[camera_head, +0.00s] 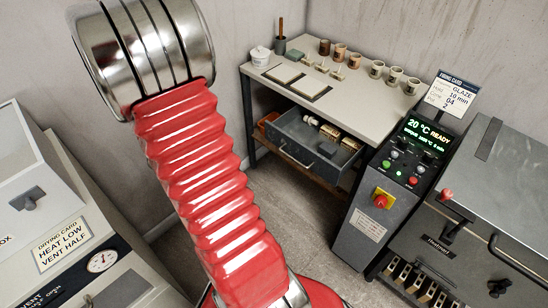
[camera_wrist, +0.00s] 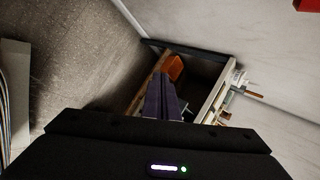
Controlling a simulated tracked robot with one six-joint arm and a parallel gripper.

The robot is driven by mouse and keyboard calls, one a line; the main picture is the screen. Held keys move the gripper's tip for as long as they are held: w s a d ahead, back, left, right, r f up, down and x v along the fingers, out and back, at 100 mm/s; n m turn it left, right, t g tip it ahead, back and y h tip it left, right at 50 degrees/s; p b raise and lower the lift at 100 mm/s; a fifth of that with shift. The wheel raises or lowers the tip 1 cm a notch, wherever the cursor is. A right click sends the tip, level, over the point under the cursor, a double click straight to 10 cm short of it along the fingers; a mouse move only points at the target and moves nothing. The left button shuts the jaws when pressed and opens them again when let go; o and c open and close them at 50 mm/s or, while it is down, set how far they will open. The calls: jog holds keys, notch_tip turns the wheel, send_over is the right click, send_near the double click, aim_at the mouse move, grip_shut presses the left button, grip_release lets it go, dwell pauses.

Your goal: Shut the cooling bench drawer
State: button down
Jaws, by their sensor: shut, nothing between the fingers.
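The cooling bench (camera_head: 345,88) stands against the back wall in the head view, with a pale top and dark legs. In the wrist view the bench edge (camera_wrist: 218,88) runs at a slant beyond my gripper (camera_wrist: 162,90). The dark fingers are together and empty, pointing toward the bench. The drawer is not clear in the wrist view, partly hidden by my gripper. My gripper is outside the head view.
A dark control console (camera_head: 395,185) with lit buttons stands right of the drawer, beside a grey kiln (camera_head: 490,215). Cups, tools and a lidded jar (camera_head: 260,56) stand on the bench top. A pale drying cabinet (camera_head: 65,235) is at left. Bare floor lies before the bench.

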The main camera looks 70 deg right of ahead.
jog(key=s+d+f+m+g, duration=0.2)
jog(key=s+f+m+g, duration=0.1)
jog(key=s, duration=0.5)
jog(key=s+d+f+m+g+h, duration=0.1)
jog(key=s+d+f+m+g, duration=0.2)
jog(key=s, duration=0.5)
jog(key=shift+s+d+f+m+g, duration=0.3)
jog(key=shift+m+g, duration=0.2)
jog(key=shift+m, duration=0.3)
jog(key=shift+f, duration=0.1)
jog(key=d+r+x, duration=0.1)
jog(key=r+x, duration=0.1)
jog(key=x, duration=1)
jog(key=shift+s+d, duration=0.3)
jog(key=shift+d, duration=0.2)
